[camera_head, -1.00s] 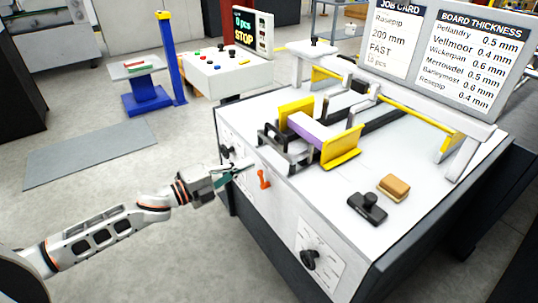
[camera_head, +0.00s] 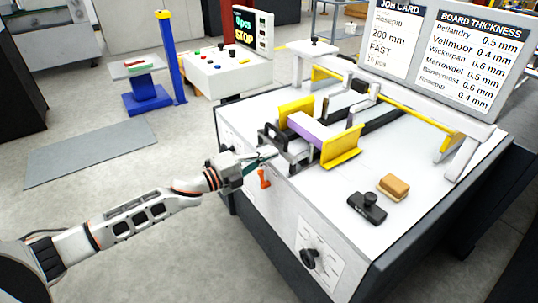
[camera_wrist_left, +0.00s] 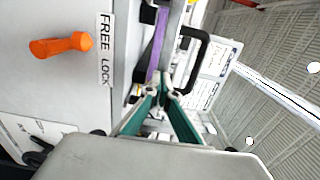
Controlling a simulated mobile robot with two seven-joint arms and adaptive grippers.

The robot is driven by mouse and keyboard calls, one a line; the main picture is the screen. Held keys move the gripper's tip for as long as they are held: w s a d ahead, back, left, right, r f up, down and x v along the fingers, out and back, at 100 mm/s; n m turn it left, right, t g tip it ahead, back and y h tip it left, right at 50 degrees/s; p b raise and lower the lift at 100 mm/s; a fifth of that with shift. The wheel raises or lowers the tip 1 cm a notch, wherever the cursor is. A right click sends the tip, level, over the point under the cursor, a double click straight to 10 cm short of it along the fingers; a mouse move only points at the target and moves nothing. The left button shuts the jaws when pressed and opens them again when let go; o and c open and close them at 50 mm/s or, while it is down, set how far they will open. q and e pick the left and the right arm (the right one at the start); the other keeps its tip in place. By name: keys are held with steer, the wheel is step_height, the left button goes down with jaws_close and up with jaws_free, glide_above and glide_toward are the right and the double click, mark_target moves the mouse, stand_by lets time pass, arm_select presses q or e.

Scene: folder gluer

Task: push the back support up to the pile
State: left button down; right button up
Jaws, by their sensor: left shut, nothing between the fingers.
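The pile (camera_head: 311,131), purple and white, lies between two upright yellow guides on the machine top. The back support, which I take to be the dark bracket with a black handle (camera_head: 268,137), stands at the pile's near-left end. In the left wrist view the black handle (camera_wrist_left: 197,48) and a purple strip of the pile (camera_wrist_left: 157,48) show just beyond the fingertips. My left gripper (camera_head: 275,153) is shut and empty, its tips close to the bracket. It also shows in the left wrist view (camera_wrist_left: 171,94). Whether the tips touch the bracket I cannot tell. My right gripper is out of view.
An orange lever (camera_head: 263,179) sits on the machine's side below my gripper, beside a FREE LOCK label (camera_wrist_left: 105,50). Yellow guides (camera_head: 343,149) flank the pile. A black tool (camera_head: 367,208) and a tan block (camera_head: 394,186) lie on the clear right part of the top.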

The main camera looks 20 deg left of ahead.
arm_select(q)
glide_toward(310, 136)
steer(key=x, duration=0.5)
steer(key=shift+d+b, duration=0.2)
steer(key=shift+b, duration=0.1)
steer(key=shift+w+d+f, duration=0.1)
steer(key=shift+w+d, duration=0.1)
steer(key=shift+w, duration=0.1)
steer(key=shift+w+d, duration=0.1)
